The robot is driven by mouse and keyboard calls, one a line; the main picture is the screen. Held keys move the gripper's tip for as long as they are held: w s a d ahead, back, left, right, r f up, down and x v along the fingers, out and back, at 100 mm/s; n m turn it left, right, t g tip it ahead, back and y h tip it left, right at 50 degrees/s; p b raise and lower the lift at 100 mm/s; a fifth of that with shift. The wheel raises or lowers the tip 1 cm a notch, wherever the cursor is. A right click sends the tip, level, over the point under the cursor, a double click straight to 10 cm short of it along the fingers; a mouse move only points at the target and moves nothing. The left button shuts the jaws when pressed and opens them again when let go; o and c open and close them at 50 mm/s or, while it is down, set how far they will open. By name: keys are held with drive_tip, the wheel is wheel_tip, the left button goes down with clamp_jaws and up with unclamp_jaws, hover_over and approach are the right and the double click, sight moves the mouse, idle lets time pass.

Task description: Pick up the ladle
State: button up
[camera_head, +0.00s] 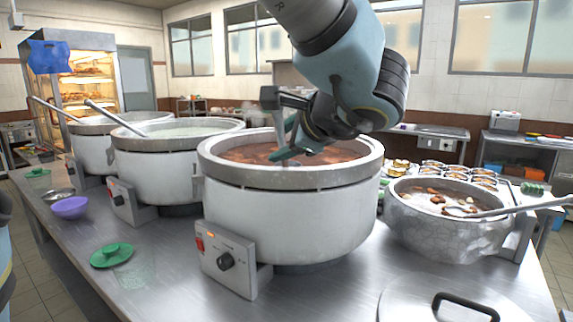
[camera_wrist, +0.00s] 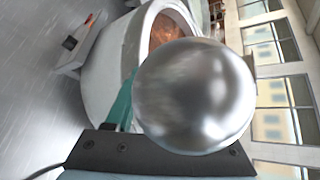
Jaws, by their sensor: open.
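My gripper (camera_head: 286,140) is open, tilted down over the rim and soup of the big middle pot (camera_head: 290,215). A shiny rounded metal piece (camera_wrist: 195,95) fills the middle of the wrist view, very close to the camera. It looks like part of a ladle, but I cannot tell which part or whether it touches my gripper. It hides one finger and part of the pot; one teal finger (camera_wrist: 122,105) shows beside it. Other ladles stand in the left pot (camera_head: 105,118), the far left pot (camera_head: 52,110) and the small right pot (camera_head: 505,209).
The steel counter (camera_head: 170,285) carries a purple bowl (camera_head: 70,207), a green lid (camera_head: 111,255) and a metal pot lid (camera_head: 450,305) at the front right. The small grey pot (camera_head: 440,235) stands right of the middle pot. Several small bowls (camera_head: 455,170) lie behind it.

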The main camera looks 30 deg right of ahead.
clamp_jaws()
idle(0.3)
idle(1.1)
